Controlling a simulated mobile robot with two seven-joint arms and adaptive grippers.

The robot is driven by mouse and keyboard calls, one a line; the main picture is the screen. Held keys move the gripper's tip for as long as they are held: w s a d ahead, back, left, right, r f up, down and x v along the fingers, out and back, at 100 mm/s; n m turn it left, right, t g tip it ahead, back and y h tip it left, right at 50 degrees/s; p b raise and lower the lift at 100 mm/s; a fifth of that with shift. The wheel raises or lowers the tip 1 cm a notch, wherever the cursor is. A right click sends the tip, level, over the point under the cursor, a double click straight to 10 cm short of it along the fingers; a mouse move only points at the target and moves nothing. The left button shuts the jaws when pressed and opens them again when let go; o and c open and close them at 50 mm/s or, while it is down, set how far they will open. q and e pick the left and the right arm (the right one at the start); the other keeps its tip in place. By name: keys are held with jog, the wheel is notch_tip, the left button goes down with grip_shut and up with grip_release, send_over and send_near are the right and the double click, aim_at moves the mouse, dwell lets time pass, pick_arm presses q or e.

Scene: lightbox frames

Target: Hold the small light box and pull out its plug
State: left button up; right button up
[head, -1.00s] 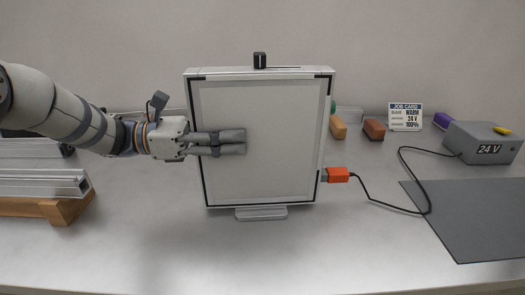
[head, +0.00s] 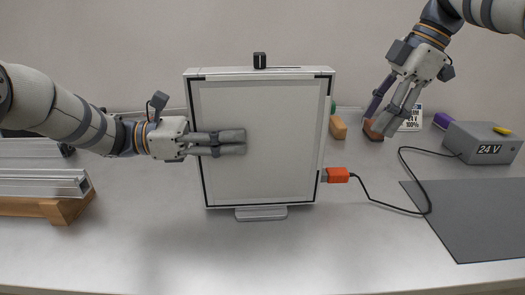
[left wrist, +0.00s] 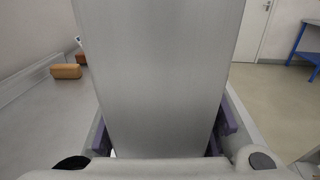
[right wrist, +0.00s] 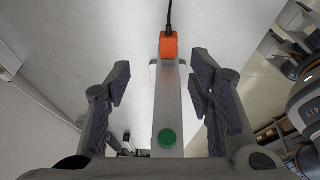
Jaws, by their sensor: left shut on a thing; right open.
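The light box (head: 280,130) stands upright on its foot on the table, with a pale panel in a silver frame. My left gripper (head: 222,143) is shut on its left side, one finger lying across the front panel. The box's bare side fills the left wrist view (left wrist: 160,80). The orange plug (head: 337,175) sits at the box's lower right edge, with a black cable running from it. My right gripper (head: 390,115) is open and empty, above the table to the right of the box. In the right wrist view the plug (right wrist: 168,45) shows beyond the open fingers, with a green button (right wrist: 167,139) nearer.
The cable runs to a grey 24 V supply (head: 483,143) at the right. A dark mat (head: 470,215) lies in front of it. Small blocks (head: 338,128) and a job card (head: 412,118) stand behind. Metal profiles (head: 40,183) lie at the left.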

aim_at(341, 170)
jog(key=shift+g, duration=0.3)
jog(key=x, duration=0.8)
jog(key=a+x, duration=0.1)
jog(key=x, duration=0.3)
jog(key=shift+s+a+f, duration=0.15)
jog(key=shift+s, duration=0.25)
jog(key=shift+c, duration=0.3)
